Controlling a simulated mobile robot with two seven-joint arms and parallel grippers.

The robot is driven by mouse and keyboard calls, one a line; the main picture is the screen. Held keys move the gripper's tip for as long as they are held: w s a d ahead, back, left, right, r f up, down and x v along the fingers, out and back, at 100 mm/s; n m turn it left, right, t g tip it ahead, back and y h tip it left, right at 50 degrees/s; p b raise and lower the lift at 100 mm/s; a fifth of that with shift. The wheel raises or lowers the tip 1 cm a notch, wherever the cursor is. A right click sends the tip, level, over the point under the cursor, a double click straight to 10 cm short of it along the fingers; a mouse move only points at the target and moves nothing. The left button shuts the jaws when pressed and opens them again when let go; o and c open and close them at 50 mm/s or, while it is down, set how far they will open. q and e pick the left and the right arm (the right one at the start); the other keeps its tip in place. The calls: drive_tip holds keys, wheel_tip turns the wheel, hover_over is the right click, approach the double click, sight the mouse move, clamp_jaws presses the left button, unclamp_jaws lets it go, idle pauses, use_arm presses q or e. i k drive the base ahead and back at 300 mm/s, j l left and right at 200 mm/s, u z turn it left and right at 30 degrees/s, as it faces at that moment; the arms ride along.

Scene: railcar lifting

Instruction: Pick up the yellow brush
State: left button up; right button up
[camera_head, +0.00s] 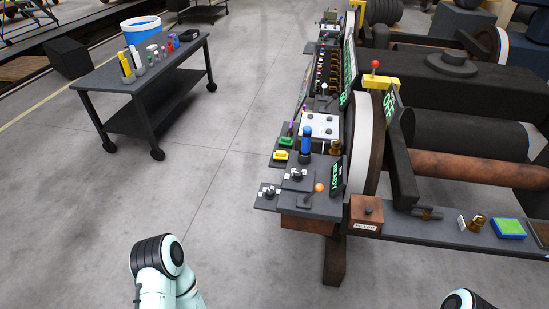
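A tall yellow item (125,65) stands at the left end of the dark wheeled cart (100,78) at the upper left. It may be the yellow brush, but it is too small to tell its shape surely. It stands well apart from my arms. Part of my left arm shows at the bottom left and a small piece of my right arm at the bottom right edge. Neither gripper is in view.
A blue-and-white bucket (142,33) and several small bottles stand on the cart. A control console (318,205) with levers and buttons, including a yellow block (281,155), fills the middle. Heavy railcar machinery lies to the right. The grey floor (215,170) between cart and console is clear.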

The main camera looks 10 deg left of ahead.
sight(283, 156)
drive_tip(key=u, duration=0.35)
drive_tip(key=i+z, duration=0.1)
drive_tip(key=z, duration=1)
drive_tip(key=i+j+z, duration=0.15)
drive_tip(key=j+z, duration=1.15)
drive_tip(key=j, duration=0.75)
drive_tip(key=k+j+z, duration=0.2)
drive_tip(key=j, duration=1.85)
drive_tip(key=k+j, duration=0.1)
drive_tip(key=j, duration=0.95)
drive_tip(key=z, duration=0.05)
